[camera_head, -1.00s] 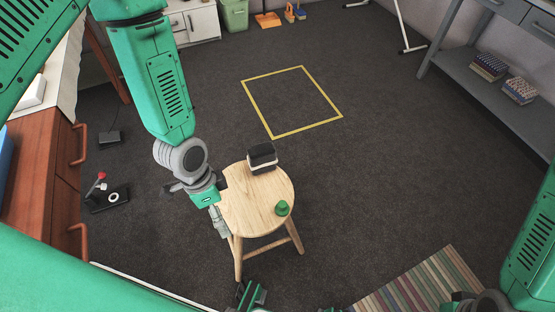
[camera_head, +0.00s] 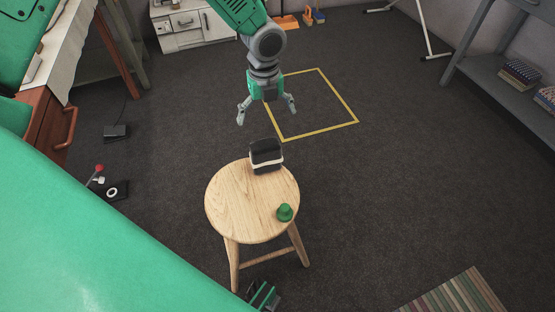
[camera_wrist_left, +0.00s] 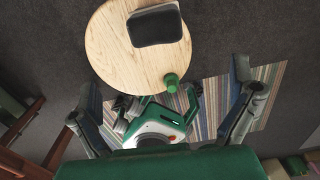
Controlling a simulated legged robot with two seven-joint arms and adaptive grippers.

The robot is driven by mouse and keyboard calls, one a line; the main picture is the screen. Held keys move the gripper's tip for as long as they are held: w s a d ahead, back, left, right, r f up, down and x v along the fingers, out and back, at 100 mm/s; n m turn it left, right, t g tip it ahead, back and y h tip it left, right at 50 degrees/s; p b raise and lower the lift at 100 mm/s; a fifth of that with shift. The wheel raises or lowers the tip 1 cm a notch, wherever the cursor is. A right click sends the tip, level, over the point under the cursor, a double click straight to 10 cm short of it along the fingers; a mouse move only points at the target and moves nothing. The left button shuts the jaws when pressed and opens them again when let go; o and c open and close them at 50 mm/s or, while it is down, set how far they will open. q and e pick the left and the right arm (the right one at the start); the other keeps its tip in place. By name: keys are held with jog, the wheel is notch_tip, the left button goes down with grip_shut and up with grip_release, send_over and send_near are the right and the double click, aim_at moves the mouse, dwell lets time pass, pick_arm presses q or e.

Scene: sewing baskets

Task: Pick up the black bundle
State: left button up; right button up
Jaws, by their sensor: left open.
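The black bundle (camera_head: 266,153) sits on the far part of the round wooden stool's seat (camera_head: 235,205). It is dark with a pale band around its lower part. In the left wrist view the bundle (camera_wrist_left: 155,25) shows at the top, on the seat. My left gripper (camera_head: 266,116) is open and empty, above and just beyond the bundle in the head view, fingers pointing down and spread apart. In the left wrist view its fingers (camera_wrist_left: 166,78) frame the near side of the stool. My right gripper is not in view.
A small green object (camera_head: 284,212) stands near the seat's right edge. A yellow floor square (camera_head: 320,131) lies beyond the stool. A striped rug (camera_head: 460,295) is at bottom right, a grey shelf (camera_head: 500,85) at right. Wooden drawers (camera_head: 48,125) stand at left.

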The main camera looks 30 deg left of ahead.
aim_at(265, 143)
pick_arm(q)
jog(key=f, duration=0.2)
jog(key=a+f+b, duration=0.1)
jog(key=f, duration=0.2)
jog(key=f+b, duration=0.1)
jog(key=f, duration=0.1)
jog(key=shift+w+a+f, duration=0.1)
jog(key=shift+a+f, duration=0.1)
jog(key=shift+f, duration=0.1)
jog(key=shift+f+b, duration=0.3)
jog(key=shift+f, duration=0.1)
jog(key=shift+d+f, duration=0.2)
jog(key=shift+d, duration=0.1)
jog(key=shift+f+b, duration=0.35)
jog(key=f+b, duration=0.1)
jog(key=f, duration=0.1)
jog(key=f+b, duration=0.1)
jog(key=f, duration=0.1)
jog(key=shift+a, duration=0.2)
jog(key=shift+w+a+f, duration=0.1)
jog(key=shift+a+f, duration=0.05)
jog(key=shift+f, duration=0.1)
jog(key=shift+a, duration=0.1)
jog(key=shift+r, duration=0.15)
jog(key=c, duration=1)
jog(key=shift+d, duration=0.25)
jog(key=shift+c, duration=0.3)
